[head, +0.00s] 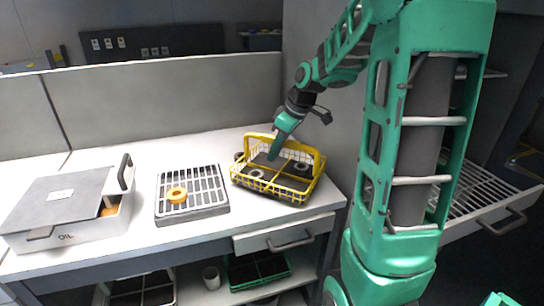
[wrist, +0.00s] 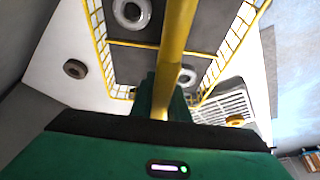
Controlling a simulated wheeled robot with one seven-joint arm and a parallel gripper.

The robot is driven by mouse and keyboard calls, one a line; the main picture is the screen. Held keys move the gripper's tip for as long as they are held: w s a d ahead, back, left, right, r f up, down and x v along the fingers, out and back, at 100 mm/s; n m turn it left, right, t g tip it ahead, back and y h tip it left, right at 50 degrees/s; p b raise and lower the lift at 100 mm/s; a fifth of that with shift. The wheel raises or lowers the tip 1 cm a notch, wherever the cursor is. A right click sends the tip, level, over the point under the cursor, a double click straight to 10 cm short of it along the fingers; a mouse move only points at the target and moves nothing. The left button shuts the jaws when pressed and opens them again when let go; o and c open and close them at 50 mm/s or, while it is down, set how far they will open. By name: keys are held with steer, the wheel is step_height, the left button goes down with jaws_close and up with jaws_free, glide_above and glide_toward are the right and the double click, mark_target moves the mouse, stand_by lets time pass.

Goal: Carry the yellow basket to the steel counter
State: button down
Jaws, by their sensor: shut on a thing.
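The yellow basket (head: 262,186) is a wire basket with a raised handle and dark dividers, at the right end of the white-topped bench (head: 110,222). My gripper (head: 274,152) reaches down to it from above. In the wrist view, my gripper (wrist: 160,108) is shut on the yellow handle bar (wrist: 178,40). Pale ring-shaped parts (wrist: 131,12) lie in the basket's compartments. Whether the basket rests on the bench or hangs just above it, I cannot tell. No surface in view is clearly the steel counter.
A slatted grey tray (head: 190,208) with an orange ring (head: 177,194) lies left of the basket. A grey-lidded box (head: 62,200) marked OIL stands further left. A dark ring (wrist: 75,68) lies beside the basket. A partition (head: 160,95) backs the bench. A slatted drawer (head: 490,205) juts out at right.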

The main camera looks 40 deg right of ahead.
steer(key=shift+f, duration=0.75)
steer(key=c, duration=1.7)
jaws_free()
